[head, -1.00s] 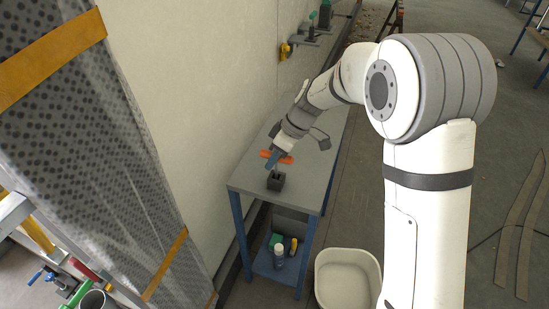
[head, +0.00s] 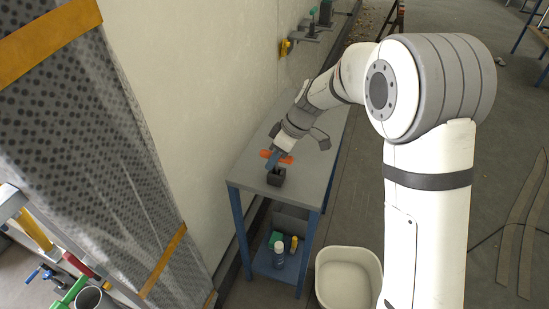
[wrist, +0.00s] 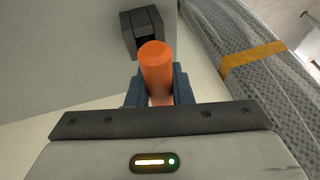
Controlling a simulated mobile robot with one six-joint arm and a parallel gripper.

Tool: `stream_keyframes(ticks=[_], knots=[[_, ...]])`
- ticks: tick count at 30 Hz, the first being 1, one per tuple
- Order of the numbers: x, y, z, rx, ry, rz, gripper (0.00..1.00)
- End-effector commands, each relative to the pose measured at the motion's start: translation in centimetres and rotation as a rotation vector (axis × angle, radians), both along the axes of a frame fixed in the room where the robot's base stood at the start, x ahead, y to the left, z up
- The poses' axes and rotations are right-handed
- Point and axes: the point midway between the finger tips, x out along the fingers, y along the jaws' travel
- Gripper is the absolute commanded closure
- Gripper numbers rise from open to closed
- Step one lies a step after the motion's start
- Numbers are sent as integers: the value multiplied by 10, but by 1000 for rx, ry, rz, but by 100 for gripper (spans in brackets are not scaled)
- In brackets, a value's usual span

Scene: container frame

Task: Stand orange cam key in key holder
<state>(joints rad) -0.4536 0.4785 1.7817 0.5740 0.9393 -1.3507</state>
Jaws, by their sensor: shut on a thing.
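The orange cam key (head: 285,159) is held by my gripper (head: 273,162), with its orange bar showing on both sides of the blue fingers. In the wrist view, the key's rounded orange end (wrist: 155,65) stands up between my two fingers (wrist: 158,92). The key holder (head: 277,178) is a small dark block with an opening, near the front of the grey table. In the wrist view the holder (wrist: 146,32) shows just beyond the key.
The grey table (head: 245,178) stands against a pale wall. Its lower shelf carries a spray can (head: 279,253), a yellow item (head: 294,243) and a grey bin (head: 291,219). A white tub (head: 347,280) stands on the floor. A wrapped, dotted panel (head: 100,150) rises at the left.

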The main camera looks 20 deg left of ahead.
Motion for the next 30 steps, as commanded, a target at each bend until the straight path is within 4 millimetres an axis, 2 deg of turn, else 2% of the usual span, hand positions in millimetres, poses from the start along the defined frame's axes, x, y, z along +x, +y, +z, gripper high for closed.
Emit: stream_keyframes(ticks=[9,10,19,26,30], knots=[[0,0,-8,0,0,0,100],[0,0,-7,0,0,0,79],[0,0,-6,0,0,0,55],[0,-1,-5,0,0,0,55],[3,-6,6,2,-2,-1,55]])
